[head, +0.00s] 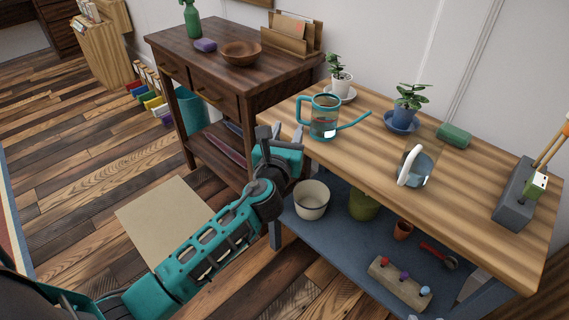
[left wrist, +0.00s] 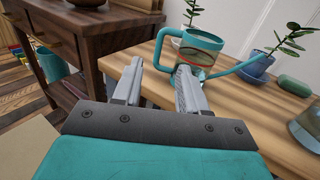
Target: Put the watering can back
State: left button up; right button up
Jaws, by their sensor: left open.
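The watering can (head: 324,117) is teal with a clear-looking body. It stands upright on the light wooden table (head: 460,205), its handle toward the left and its spout pointing right. In the left wrist view the can (left wrist: 200,52) is just beyond my fingers. My left gripper (head: 271,133) is at the table's left end, to the left of the can and apart from it. Its two fingers (left wrist: 160,82) are spread with nothing between them, and the can's handle lies ahead of them. My right gripper is not in view.
A glass jug (head: 414,168) with a white handle, two potted plants on saucers (head: 402,123), a green case (head: 453,135) and a grey block (head: 515,194) share the table. A dark cabinet (head: 215,78) stands left. Pots and tools occupy the lower shelf (head: 335,222).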

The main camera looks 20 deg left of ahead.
pick_arm(q)
jog(key=s+d+f+n+g+h, duration=0.3)
jog(key=s+f+n, duration=0.4)
jog(key=s+n, duration=0.4)
jog(key=s+d+f+n+g+h, duration=0.3)
jog(key=s+f+n, duration=0.4)
jog(key=s+n, duration=0.5)
jog(key=d+n, duration=0.1)
jog(key=n, duration=0.7)
jog(key=shift+d+f+g, duration=0.35)
jog(key=shift+f+g, duration=0.05)
notch_tip(320, 180, up, 7)
jog(key=s+a+p, duration=0.1)
jog(key=a+p, duration=0.1)
jog(key=p, duration=0.9)
jog(key=shift+s+a+y, duration=0.25)
jog(key=shift+a+y, duration=0.05)
jog(key=shift+a, duration=0.1)
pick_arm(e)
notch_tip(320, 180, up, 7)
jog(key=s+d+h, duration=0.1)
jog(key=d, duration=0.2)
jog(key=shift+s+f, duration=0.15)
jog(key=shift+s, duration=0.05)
